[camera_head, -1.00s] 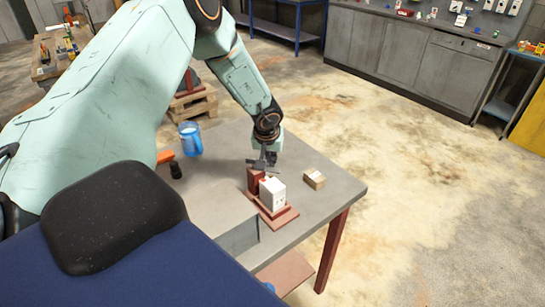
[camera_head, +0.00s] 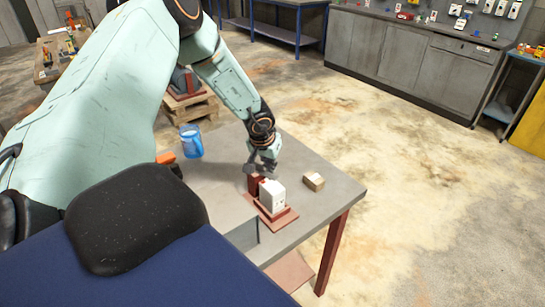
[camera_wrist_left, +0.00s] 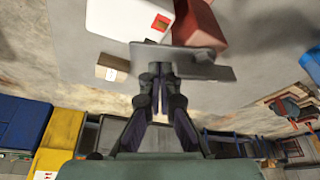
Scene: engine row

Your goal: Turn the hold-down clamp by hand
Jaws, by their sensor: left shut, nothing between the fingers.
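The hold-down clamp appears as a flat grey bar (camera_wrist_left: 182,62) in the wrist view. It lies across a red block (camera_wrist_left: 200,25) and beside a white block (camera_wrist_left: 130,18). In the head view the white block (camera_head: 272,195) and the red block (camera_head: 255,184) stand on a red base plate (camera_head: 274,223) at the table. My left gripper (camera_head: 258,167) is at the top of the red block and partly hides the bar. In the wrist view its fingertips (camera_wrist_left: 160,72) are shut together at the bar's near edge. I cannot tell if they touch. My right gripper is out of view.
The grey table (camera_head: 318,212) also holds a small cardboard box (camera_head: 314,181) to the right and a blue jug (camera_head: 191,141) to the left. A grey box-like block stands on the near side. Open floor lies beyond the table.

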